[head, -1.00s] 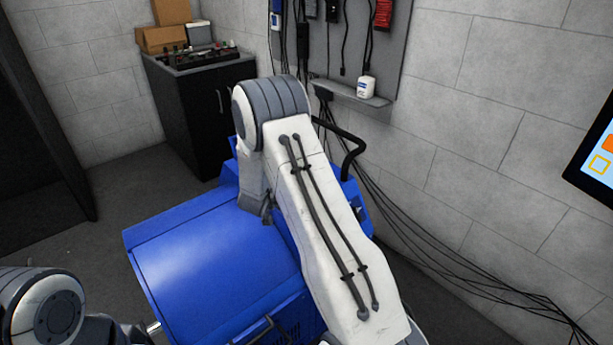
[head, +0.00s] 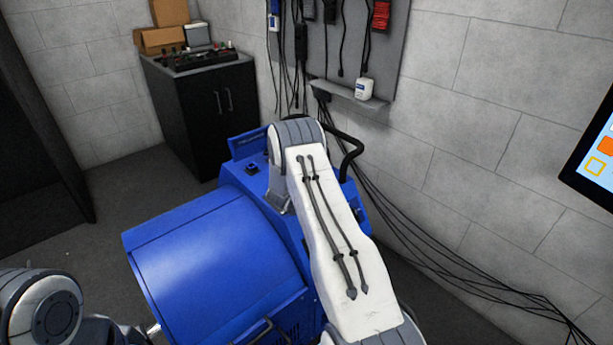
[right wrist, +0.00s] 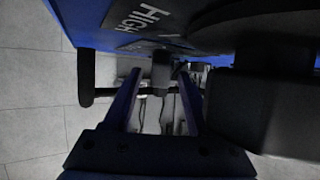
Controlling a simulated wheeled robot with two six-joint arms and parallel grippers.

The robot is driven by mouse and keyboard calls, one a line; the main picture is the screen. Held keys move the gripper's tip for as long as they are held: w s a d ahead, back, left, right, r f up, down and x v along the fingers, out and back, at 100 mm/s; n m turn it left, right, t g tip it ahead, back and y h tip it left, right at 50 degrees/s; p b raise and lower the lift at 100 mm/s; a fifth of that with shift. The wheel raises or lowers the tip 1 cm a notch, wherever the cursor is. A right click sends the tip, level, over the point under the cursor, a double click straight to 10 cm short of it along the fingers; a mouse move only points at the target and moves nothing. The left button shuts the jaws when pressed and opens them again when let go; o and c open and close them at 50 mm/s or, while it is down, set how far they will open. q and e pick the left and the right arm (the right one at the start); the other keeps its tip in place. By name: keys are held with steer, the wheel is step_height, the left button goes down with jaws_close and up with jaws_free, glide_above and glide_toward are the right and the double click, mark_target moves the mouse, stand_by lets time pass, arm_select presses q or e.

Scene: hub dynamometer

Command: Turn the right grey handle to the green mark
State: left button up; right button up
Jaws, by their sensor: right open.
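My right gripper (right wrist: 160,78) shows in the right wrist view as two blue fingers, apart, with no object clearly gripped. A dark stub (right wrist: 162,68) under the panel shows between the fingertips; I cannot tell whether it is the right grey handle or whether the fingers touch it. A large dark block (right wrist: 255,112) is close by on the right. No green mark can be made out. In the head view my right arm covers its gripper and part of the blue machine (head: 215,250). My left gripper is not seen.
A black curved bar (head: 350,150) rises at the machine's back right. A black cabinet (head: 205,105) stands behind it. Cables (head: 450,262) run along the right wall. A wall shelf (head: 350,97) holds a white bottle. Floor is clear at the left.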

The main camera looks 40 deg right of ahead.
jaws_close()
